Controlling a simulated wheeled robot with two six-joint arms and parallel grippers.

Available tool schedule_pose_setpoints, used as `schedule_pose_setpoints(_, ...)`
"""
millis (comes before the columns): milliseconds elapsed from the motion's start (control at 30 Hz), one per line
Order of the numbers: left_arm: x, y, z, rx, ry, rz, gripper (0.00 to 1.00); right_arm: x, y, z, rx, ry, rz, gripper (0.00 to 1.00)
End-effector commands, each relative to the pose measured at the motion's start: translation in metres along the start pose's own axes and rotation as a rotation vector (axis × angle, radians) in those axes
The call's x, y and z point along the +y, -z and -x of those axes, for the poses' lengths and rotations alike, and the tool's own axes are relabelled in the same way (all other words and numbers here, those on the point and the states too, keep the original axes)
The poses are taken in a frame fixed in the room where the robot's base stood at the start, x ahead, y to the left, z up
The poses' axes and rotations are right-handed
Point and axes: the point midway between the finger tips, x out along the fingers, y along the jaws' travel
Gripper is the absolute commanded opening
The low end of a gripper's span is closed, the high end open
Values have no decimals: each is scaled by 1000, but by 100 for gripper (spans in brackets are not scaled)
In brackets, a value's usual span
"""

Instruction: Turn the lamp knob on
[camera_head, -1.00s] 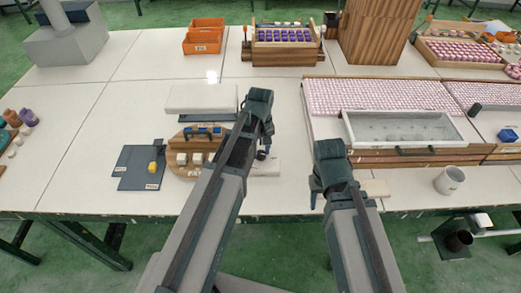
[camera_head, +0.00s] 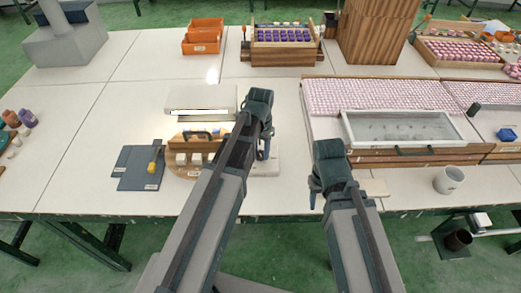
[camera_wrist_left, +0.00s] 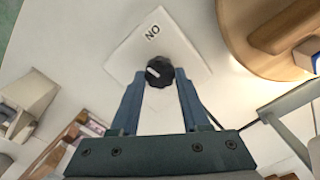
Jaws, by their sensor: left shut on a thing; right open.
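The lamp knob (camera_wrist_left: 159,71) is a round black dial with a white pointer mark, on a white base plate (camera_wrist_left: 188,56) marked "ON" in the left wrist view. My left gripper (camera_wrist_left: 158,78) is shut on the knob, one finger on each side. In the head view my left gripper (camera_head: 264,150) is over the white base, and its arm hides the knob there. The lamp (camera_head: 200,98) has a flat white head, lit along its underside. My right gripper (camera_head: 318,198) is open and empty at the right, near the table's front edge.
A wooden drawer unit with a glass-topped tray (camera_head: 405,127) stands right of my right gripper.

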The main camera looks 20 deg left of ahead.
Motion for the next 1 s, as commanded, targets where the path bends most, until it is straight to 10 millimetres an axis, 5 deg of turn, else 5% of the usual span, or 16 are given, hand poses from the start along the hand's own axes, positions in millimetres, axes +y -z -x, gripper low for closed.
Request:
schedule_pose_setpoints(500,1,0,0,-1,0,-453,0,0,0,0,0,0,0,50)
schedule_pose_setpoints(1000,2,-1,0,-1,0,-664,0,0,0,0,0,0,0,50)
